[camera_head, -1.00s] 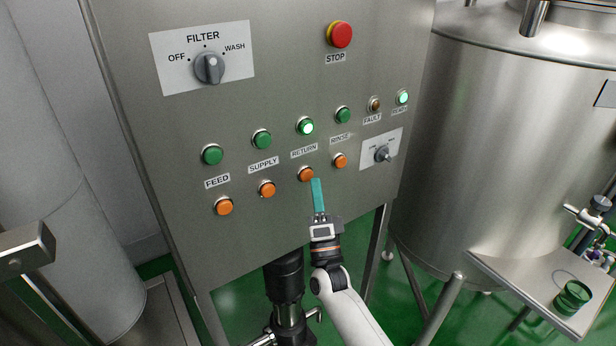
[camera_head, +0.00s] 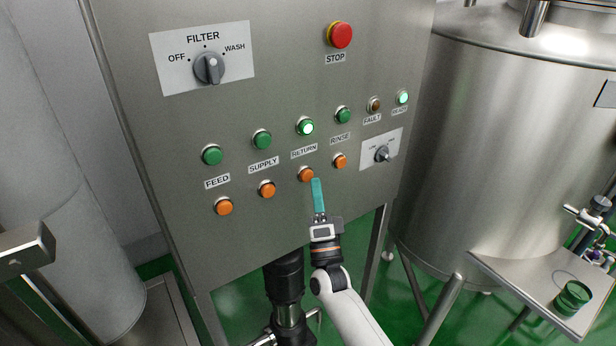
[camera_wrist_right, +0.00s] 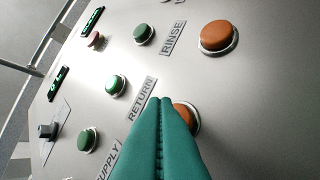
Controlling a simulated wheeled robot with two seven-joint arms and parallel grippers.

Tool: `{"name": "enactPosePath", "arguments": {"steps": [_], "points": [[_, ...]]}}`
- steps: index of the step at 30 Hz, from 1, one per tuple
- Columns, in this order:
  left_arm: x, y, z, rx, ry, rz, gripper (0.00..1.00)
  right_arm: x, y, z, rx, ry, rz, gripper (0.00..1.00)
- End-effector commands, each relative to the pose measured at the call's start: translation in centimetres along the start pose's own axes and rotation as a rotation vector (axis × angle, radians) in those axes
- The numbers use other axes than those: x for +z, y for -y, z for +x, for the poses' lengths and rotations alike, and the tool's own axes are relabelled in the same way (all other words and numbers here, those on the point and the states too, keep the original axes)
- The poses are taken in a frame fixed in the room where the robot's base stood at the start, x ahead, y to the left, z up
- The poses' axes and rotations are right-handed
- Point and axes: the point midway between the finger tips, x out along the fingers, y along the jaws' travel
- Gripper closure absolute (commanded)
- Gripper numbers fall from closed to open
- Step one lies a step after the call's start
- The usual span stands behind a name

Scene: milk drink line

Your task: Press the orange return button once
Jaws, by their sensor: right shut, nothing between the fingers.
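The orange return button (camera_head: 306,174) sits on the steel panel below the RETURN label (camera_head: 304,152). Above the label the green return button (camera_head: 306,127) is lit. My right gripper (camera_head: 316,182) is shut and empty, its teal fingertips just beside the lower right of the orange return button in the head view. In the right wrist view the shut fingers (camera_wrist_right: 161,105) partly cover the orange return button (camera_wrist_right: 186,116). I cannot tell whether the tips touch it. My left gripper is not in view.
Orange buttons for supply (camera_head: 267,190) and rinse (camera_head: 340,161) flank the return button closely. The red STOP button (camera_head: 340,35) and the filter knob (camera_head: 210,68) are higher up. A steel tank (camera_head: 500,150) stands at the right.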

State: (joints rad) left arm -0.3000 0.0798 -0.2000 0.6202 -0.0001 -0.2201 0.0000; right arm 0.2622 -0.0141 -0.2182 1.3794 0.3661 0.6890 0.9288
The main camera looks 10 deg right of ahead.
Motion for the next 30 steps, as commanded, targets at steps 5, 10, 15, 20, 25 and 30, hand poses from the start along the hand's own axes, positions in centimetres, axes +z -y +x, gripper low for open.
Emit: {"name": "enactPosePath", "arguments": {"steps": [5, 10, 15, 20, 25, 30], "points": [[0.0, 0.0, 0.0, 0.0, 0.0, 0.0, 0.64, 0.0, 0.0, 0.0, 0.0, 0.0, 0.0, 1.0], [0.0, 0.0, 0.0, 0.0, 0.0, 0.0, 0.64, 0.0, 0.0, 0.0, 0.0, 0.0, 0.0, 1.0], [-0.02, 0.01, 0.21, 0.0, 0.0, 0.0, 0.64, -0.08, 0.11, 0.04, 0.0, 0.0, 0.0, 1.0], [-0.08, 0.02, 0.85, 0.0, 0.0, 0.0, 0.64, -0.35, 0.41, 0.37, 0.002, 0.001, 0.001, 1.0], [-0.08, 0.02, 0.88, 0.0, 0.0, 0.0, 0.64, -0.43, 0.39, 0.63, 0.001, 0.0, 0.0, 1.0], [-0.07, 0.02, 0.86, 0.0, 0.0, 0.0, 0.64, -0.43, 0.4, 0.62, 0.0, 0.0, 0.0, 1.0]]}}
